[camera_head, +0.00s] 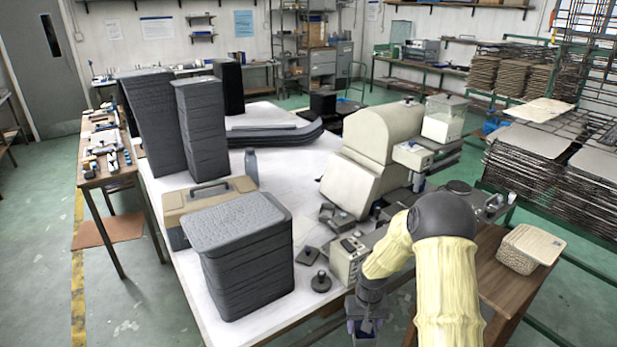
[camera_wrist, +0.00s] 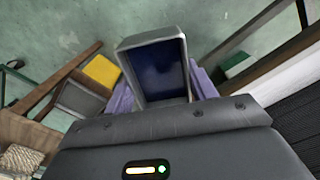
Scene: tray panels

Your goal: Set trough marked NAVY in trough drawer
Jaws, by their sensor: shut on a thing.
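A grey-rimmed trough with a dark navy inside (camera_wrist: 160,70) sits between the purple fingers of my gripper (camera_wrist: 163,92) in the wrist view. The gripper is shut on it. The trough's open side faces the camera, and I read no marking on it. In the head view my gripper (camera_head: 367,322) hangs low beside the white table's right front edge, partly hidden by my arm; the trough is hard to make out there. I cannot identify a trough drawer in either view.
In the wrist view, a yellow block (camera_wrist: 101,71) and a grey tray (camera_wrist: 82,98) lie left by brown wood. In the head view, a wooden table (camera_head: 500,280) with a woven box (camera_head: 525,250) stands right. Dark stacked panels (camera_head: 240,255) and a cream machine (camera_head: 380,135) occupy the white table.

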